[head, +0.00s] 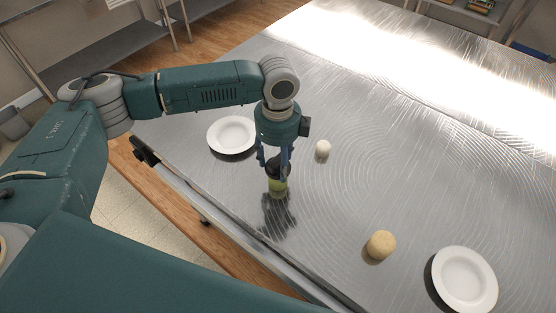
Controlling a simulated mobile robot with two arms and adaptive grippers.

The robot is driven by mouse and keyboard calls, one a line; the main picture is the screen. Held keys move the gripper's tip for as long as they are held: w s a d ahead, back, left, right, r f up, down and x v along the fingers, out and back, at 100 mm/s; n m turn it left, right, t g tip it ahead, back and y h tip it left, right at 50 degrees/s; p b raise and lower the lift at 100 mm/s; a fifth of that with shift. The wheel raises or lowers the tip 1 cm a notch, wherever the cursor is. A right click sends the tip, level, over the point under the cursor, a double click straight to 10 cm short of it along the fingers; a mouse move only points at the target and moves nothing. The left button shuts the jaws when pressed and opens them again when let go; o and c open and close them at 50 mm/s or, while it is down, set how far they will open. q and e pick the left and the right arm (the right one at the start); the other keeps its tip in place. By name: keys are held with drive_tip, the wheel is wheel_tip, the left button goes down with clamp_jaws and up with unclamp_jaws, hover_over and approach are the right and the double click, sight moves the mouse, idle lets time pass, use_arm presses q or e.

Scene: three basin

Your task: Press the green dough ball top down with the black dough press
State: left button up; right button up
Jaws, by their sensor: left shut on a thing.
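My left gripper (274,156) points straight down over the metal table, shut on the black dough press (279,171). The fingers hide part of the press. The green dough ball (278,188) is directly below the press, and the two look to be touching or nearly so; I cannot tell which. The press hides the top of the ball. My right gripper is not in view.
A small white ball (322,149) lies right of the gripper, and a tan dough ball (380,245) lies nearer the front. White plates stand at the left (232,134) and lower right (465,279). The table's middle and far side are clear.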

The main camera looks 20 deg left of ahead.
use_arm(q)
drive_tip(key=shift+f, duration=0.15)
drive_tip(key=shift+f, duration=1.2)
idle(0.7)
idle(0.5)
wheel_tip(320, 180, up, 3)
drive_tip(key=p, duration=0.4)
drive_tip(key=shift+f, duration=0.1)
idle(0.6)
